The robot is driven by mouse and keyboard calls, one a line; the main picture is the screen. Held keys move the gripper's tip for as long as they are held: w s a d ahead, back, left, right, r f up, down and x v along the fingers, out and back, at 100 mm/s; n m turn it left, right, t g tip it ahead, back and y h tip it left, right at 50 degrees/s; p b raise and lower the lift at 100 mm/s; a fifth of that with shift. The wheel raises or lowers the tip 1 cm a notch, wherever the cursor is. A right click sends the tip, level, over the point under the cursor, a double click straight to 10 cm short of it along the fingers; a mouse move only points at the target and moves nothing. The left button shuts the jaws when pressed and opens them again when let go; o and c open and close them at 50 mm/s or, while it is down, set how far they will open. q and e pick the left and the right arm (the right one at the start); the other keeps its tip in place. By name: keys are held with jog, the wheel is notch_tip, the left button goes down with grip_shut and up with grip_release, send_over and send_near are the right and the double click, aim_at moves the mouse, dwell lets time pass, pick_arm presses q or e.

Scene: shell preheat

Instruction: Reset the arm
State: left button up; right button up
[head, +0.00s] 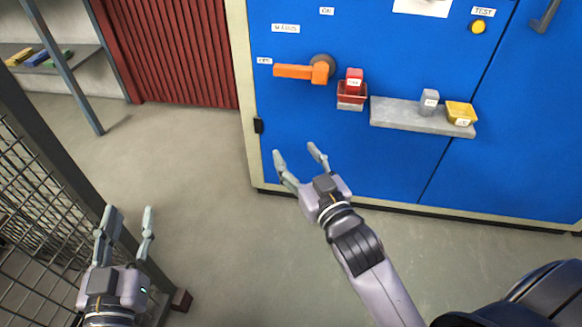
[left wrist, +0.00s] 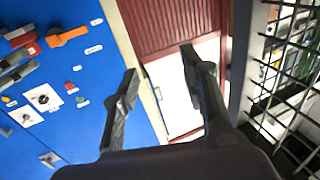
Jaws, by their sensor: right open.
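My left gripper (head: 129,215) is open and empty at the lower left, beside the mesh fence. Its two fingers show apart in the left wrist view (left wrist: 160,80), with nothing between them. The orange handle (head: 297,71) points left on the cabinet front; it also shows in the left wrist view (left wrist: 66,37). Neither gripper touches it.
A grey shelf (head: 394,115) holds a grey block (head: 429,101) and a yellow bin (head: 459,111). The mesh fence (head: 45,215) is close on the left. Grey floor (head: 205,200) between is clear.

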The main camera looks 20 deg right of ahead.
jog(key=s+a+r+n+y, duration=0.1)
jog(key=s+a+r+y, duration=0.1)
jog(key=s+a, duration=0.3)
jog(key=shift+s+a+r+y, duration=0.15)
jog(key=shift+s+y, duration=0.35)
jog(key=shift+y, duration=0.2)
